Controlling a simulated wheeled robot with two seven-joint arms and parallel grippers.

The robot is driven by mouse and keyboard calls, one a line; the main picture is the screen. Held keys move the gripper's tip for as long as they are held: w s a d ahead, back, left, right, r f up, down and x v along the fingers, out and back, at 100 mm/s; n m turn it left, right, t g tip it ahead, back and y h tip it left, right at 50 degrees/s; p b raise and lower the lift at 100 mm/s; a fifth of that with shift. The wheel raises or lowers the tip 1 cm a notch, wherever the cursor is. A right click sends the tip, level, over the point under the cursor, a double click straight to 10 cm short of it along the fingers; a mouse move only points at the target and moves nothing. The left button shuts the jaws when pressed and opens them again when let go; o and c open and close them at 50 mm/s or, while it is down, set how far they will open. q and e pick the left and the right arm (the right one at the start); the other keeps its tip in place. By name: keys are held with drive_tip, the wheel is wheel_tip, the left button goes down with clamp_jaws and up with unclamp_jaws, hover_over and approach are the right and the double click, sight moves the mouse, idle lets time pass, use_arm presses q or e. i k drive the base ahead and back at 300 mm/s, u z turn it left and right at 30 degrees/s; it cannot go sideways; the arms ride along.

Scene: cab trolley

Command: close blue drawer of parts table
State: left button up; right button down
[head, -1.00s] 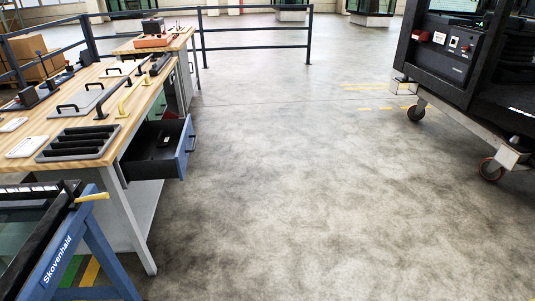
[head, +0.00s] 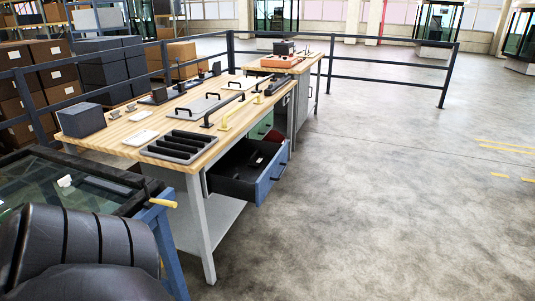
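The parts table (head: 118,135) has a wooden top and grey legs and stands left of the middle in the head view. Its blue drawer (head: 272,178) is pulled out toward the right, with a dark handle on its blue front. Dark parts lie inside the drawer. A green drawer front (head: 262,126) shows behind it under the tabletop. A dark rounded arm link of mine fills the lower left corner. Neither gripper is in the picture.
A blue-framed glass stand (head: 170,245) with a yellow handle stands at the left, in front of the table. A dark railing (head: 390,41) runs behind the tables, with boxes (head: 32,75) beyond it. The floor (head: 400,210) right of the drawer is clear.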

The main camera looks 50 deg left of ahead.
sight(260, 181)
drive_tip(key=u, duration=1)
drive_tip(key=i, duration=1.35)
drive_tip(key=u, duration=1.7)
drive_tip(key=i, duration=0.6)
drive_tip(key=u, duration=0.05)
